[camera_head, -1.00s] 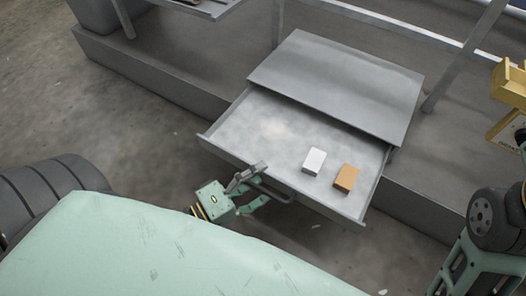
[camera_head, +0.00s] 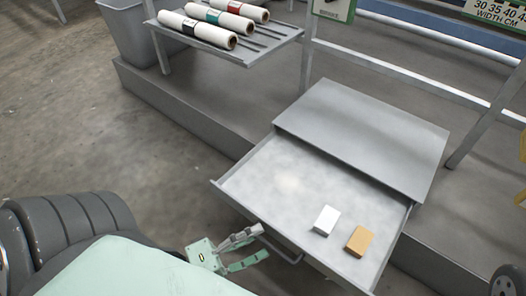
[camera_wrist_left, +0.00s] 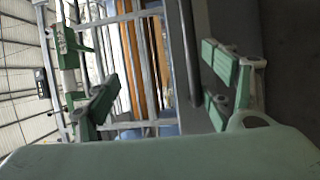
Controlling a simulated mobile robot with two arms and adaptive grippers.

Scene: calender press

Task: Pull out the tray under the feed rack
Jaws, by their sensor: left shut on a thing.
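The grey tray (camera_head: 250,180) is slid part way out from under a flat grey cover plate (camera_head: 365,130) in the head view. A white block (camera_head: 326,220) and an orange-brown block (camera_head: 359,241) lie in it near its front right. My left gripper (camera_head: 252,250) is at the tray's front, shut on the dark bar handle (camera_head: 283,250). Its finger pads also show in the left wrist view (camera_wrist_left: 165,90), where the handle is hard to make out. My right gripper is not in view.
A rack (camera_head: 240,48) with several white rolls stands at the back left beside a grey bin (camera_head: 128,32). A low grey plinth (camera_head: 185,105) runs behind the tray. Slanted metal posts (camera_head: 485,120) stand at the right. Bare floor (camera_head: 110,140) lies to the left.

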